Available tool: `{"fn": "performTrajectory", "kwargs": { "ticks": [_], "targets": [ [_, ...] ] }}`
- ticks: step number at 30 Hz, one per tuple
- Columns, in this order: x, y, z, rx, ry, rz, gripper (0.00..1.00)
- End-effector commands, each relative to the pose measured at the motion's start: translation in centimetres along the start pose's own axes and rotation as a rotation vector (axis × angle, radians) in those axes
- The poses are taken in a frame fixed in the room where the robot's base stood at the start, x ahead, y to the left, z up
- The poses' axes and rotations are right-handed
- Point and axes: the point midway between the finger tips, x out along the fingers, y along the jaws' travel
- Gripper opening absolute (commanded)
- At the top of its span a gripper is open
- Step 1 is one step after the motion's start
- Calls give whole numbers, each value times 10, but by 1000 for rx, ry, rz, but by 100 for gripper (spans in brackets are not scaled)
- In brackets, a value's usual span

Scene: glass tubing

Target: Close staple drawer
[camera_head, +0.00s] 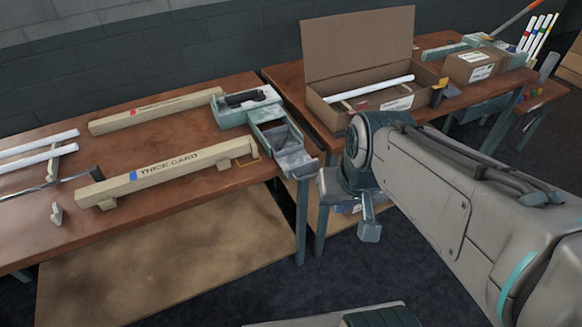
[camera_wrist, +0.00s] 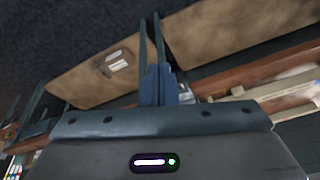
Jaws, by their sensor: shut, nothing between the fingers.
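The staple drawer (camera_head: 297,165) is a grey-teal drawer that sticks out from a pale teal unit (camera_head: 233,117) at the right end of the left table. The drawer is open and its grey inside shows; it hangs toward the table's right front corner. My gripper (camera_head: 369,233) is to the right of the drawer and lower in the picture, pointing down, apart from it. In the wrist view my gripper's fingers (camera_wrist: 158,85) are together with nothing between them. The drawer cannot be made out in the wrist view.
A dark stapler-like item (camera_head: 243,98) sits on the unit. An open cardboard box (camera_head: 375,103) with a white tube stands on the right table (camera_head: 460,102). A gap separates the tables.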

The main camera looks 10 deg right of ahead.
Motion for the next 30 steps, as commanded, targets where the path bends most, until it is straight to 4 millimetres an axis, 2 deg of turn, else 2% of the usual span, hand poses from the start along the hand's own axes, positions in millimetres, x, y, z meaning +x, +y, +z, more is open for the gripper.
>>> {"fn": "performTrajectory", "kwargs": {
  "ticks": [1,4,8,12,15,18,23,30],
  "targets": [
    [14,-1,-1,63,6,-28,0],
    [36,-5,-12,254,36,-112,0],
    [66,-3,-34,569,94,-234,0],
    [88,10,-58,882,157,-336,0],
    [98,22,-71,1048,194,-383,0],
    [102,30,-79,1152,218,-411,0],
    [110,33,-85,1203,227,-425,0],
    [146,25,-99,1199,224,-424,0]
  ]
}}
